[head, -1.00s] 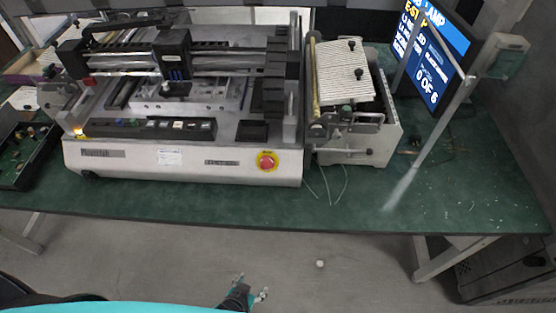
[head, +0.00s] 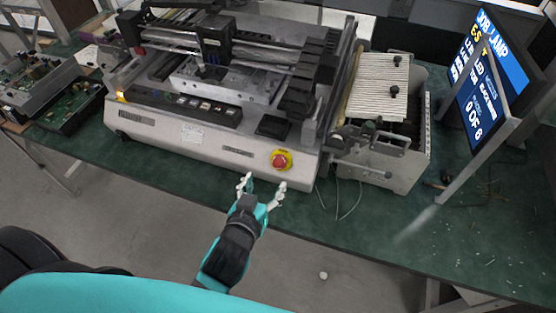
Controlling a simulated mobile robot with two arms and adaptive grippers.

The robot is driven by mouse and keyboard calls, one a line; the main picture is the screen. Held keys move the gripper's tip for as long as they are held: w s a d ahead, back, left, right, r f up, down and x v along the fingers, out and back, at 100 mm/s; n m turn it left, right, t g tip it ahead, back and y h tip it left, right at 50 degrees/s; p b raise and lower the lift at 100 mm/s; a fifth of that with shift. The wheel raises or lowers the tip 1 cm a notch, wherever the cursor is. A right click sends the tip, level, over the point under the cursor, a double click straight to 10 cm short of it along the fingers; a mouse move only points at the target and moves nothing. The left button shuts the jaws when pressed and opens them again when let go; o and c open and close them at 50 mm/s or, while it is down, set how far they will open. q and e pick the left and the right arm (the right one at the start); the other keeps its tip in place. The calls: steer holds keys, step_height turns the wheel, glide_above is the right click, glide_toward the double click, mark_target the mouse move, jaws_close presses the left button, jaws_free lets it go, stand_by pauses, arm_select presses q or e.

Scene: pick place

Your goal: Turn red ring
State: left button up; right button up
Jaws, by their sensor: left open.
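The red ring is the round red knob (head: 281,158) on a yellow disc, on the lower right of the machine's front panel. My left gripper (head: 262,184) is open and empty, with its two light fingertips spread apart. It is just in front of the machine's front face, below and slightly left of the red knob, and appears apart from it. My right gripper is not in view.
The grey machine (head: 165,133) stands on the green table (head: 380,222). A smaller white-topped unit (head: 378,85) stands to its right, with thin wires hanging between. A screen (head: 488,75) on a post is at far right. Circuit boards in a tray (head: 75,103) are at left.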

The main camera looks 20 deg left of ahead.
mark_target(278, 162)
arm_select(q)
steer(key=p+x, duration=0.1)
steer(key=x, duration=0.9)
steer(key=shift+w, duration=0.1)
steer(key=shift+w+f, duration=0.4)
steer(key=shift+w, duration=0.2)
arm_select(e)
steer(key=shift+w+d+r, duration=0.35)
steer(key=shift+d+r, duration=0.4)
arm_select(q)
steer(key=shift+c, duration=0.5)
